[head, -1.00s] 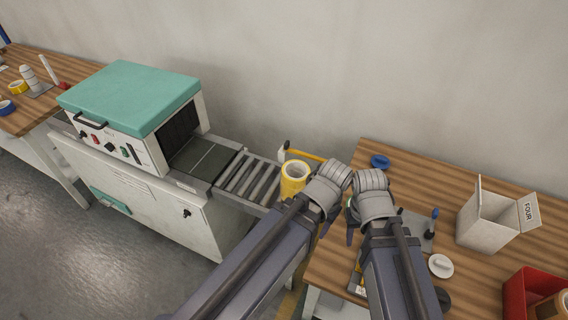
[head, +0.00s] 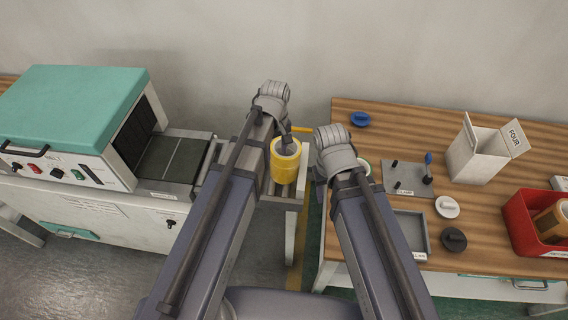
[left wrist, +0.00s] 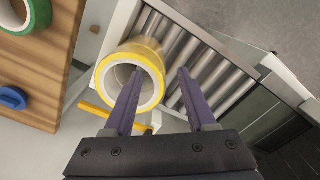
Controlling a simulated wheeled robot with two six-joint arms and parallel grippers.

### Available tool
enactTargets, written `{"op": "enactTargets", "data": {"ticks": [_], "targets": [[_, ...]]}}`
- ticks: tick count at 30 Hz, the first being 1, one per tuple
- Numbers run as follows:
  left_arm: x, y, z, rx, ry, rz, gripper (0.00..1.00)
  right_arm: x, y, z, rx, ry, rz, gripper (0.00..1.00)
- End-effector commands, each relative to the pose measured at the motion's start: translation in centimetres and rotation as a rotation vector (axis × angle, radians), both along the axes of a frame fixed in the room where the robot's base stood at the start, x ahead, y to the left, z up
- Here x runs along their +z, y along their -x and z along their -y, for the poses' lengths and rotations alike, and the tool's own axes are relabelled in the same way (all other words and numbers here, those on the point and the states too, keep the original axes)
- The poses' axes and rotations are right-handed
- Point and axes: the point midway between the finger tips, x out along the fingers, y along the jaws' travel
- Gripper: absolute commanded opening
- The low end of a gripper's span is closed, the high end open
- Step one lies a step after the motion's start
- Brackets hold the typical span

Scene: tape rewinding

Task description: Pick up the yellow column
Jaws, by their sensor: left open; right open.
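The yellow column (head: 285,168), a hollow roll-like cylinder with a yellow rim, stands at the right end of the roller conveyor. In the left wrist view the column (left wrist: 154,55) shows its open end facing the camera. My left gripper (head: 284,140) is open at the column's top. In the left wrist view, one finger of the left gripper (left wrist: 159,74) overlaps the column's hollow opening and the other lies to its right, outside the rim. Contact cannot be told. My right gripper (head: 319,190) is partly hidden by its arm, right of the column.
The roller conveyor (head: 212,180) leads from the teal-lidded machine (head: 75,100). The wooden table (head: 400,130) at right holds a white box (head: 478,155), a red bin (head: 520,222), a peg plate (head: 405,175) and a blue tape piece (head: 360,119). A gap separates conveyor and table.

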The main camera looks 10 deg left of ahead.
Motion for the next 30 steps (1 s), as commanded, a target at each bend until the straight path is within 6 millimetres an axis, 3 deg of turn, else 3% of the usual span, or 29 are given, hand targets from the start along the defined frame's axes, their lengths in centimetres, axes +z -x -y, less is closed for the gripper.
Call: {"op": "enactTargets", "data": {"ticks": [1,6,11,19,30], "targets": [[-0.4,-1.1,-0.5,0.054,0.005,0.002,0.56,-0.4,0.0,0.0,0.0,0.0,0.0,0.49],[-0.6,-2.0,-1.2,0.149,0.013,0.007,0.56,-0.6,0.0,0.0,0.0,0.0,0.0,0.49],[-0.9,-1.9,-1.2,0.155,0.013,0.007,0.56,-0.9,0.0,0.0,0.0,0.0,0.0,0.49],[-3.2,-1.9,-1.2,0.152,0.013,0.007,0.56,-3.2,0.0,0.0,0.0,0.0,0.0,0.49],[-4.2,-1.7,-1.1,0.151,0.013,0.007,0.56,-4.2,0.0,0.0,0.0,0.0,0.0,0.49]]}}
